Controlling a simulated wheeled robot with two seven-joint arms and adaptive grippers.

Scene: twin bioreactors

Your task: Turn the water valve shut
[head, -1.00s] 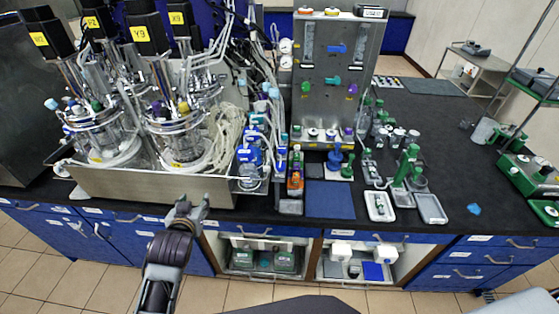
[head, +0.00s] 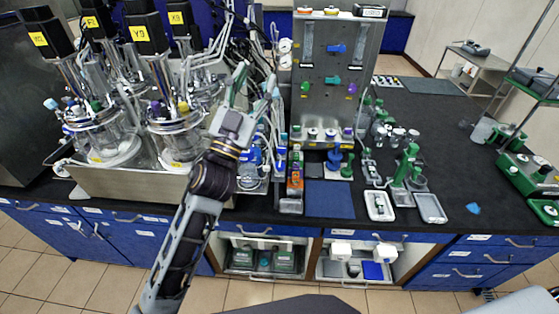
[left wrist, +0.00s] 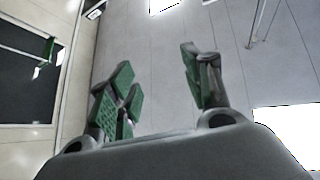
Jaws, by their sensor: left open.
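I cannot read which one is for water. My left gripper (head: 256,82) is raised left of the panel, in front of the tubing, its fingers apart and pointing up. It looks empty and apart from the handles. In the left wrist view its green-padded fingers (left wrist: 158,78) are spread with nothing between them. My right gripper is not in view.
Two glass bioreactors (head: 175,137) with black motors stand in a metal tray at left, partly behind my left arm. Bottles, including an orange one (head: 295,175), stand below the panel. A blue mat (head: 329,200) lies clear at the front edge.

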